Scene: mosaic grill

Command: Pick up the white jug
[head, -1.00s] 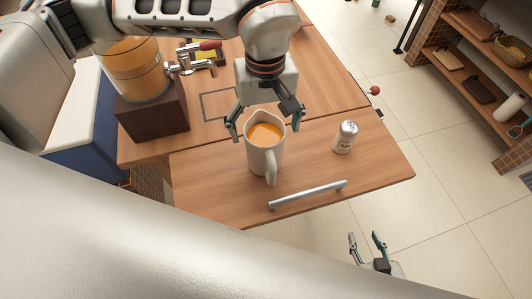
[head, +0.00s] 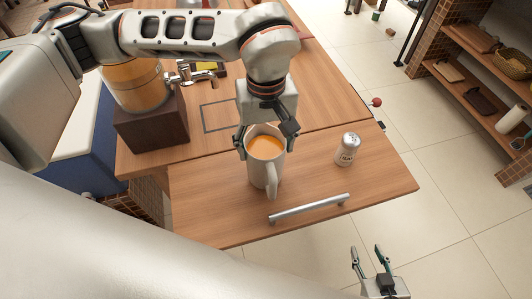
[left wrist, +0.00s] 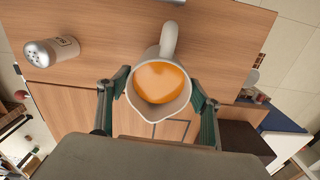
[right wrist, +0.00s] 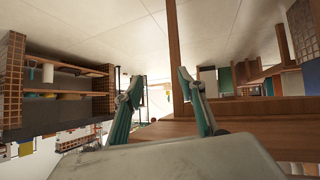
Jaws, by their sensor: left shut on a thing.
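The white jug (head: 264,171) holds an orange liquid and stands upright on the wooden worktop (head: 215,215). In the left wrist view the jug (left wrist: 160,108) sits between the fingers, its handle pointing away from the palm. My left gripper (head: 267,146) is shut on the jug, one finger on each side near the rim. I cannot tell whether the jug's base touches the wood. My right gripper (head: 369,257) is open and empty, off the front right of the worktop; its spread fingers also show in the right wrist view (right wrist: 163,90).
A salt shaker (head: 347,149) stands right of the jug. A metal bar handle (head: 309,208) lies along the front edge. A dispenser with orange liquid (head: 133,86) on a dark block (head: 152,130) is at the left. Shelves (head: 480,70) stand at the far right.

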